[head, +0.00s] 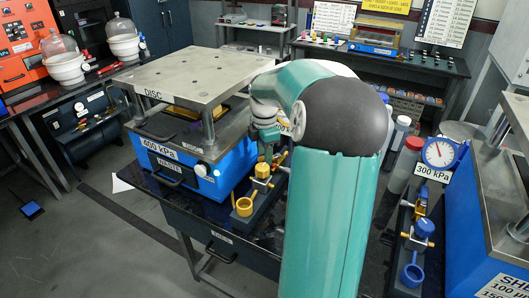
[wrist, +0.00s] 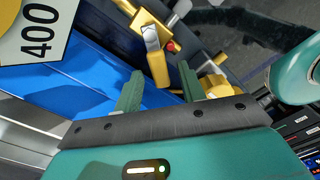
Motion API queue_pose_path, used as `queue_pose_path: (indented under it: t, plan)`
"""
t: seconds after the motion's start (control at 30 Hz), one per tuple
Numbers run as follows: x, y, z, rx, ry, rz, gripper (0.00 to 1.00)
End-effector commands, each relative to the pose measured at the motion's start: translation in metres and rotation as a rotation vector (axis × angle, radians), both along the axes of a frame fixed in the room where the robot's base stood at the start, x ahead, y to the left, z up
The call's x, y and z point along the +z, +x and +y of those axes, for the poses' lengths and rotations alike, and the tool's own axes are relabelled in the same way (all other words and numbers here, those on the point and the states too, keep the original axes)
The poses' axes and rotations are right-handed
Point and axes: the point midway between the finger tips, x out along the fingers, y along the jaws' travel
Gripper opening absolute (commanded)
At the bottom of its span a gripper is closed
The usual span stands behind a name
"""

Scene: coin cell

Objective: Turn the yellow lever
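The yellow lever (wrist: 158,68) shows in the wrist view as a yellow bar with a silver-white piece on it, reaching down between my fingertips. My gripper (wrist: 160,86) is open, with one green finger on either side of the bar's end and visible gaps to both. In the head view my gripper (head: 268,148) is above a yellow valve block (head: 262,171) at the right side of the blue press (head: 180,158). My arm hides part of the fittings there, and the lever cannot be clearly told apart in that view.
A similar fitting with blue parts (head: 412,272) stands at the right, below a round gauge (head: 440,153). The press's metal plate (head: 200,75) rises close left of my gripper.

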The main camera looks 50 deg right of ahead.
Motion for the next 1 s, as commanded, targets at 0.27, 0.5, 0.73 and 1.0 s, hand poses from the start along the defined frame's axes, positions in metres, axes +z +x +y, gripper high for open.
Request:
queue_pose_path:
  t: [0.27, 0.5, 0.73, 1.0]
  plan:
    - [0.03, 0.001, 0.0, 0.001, -0.004, -0.003, 0.4]
    - [0.083, 0.001, 0.0, 0.001, -0.005, -0.004, 0.4]
    - [0.124, 0.001, 0.0, 0.001, -0.001, -0.002, 0.4]
    - [0.139, 0.0, 0.0, 0.0, 0.0, -0.001, 0.4]
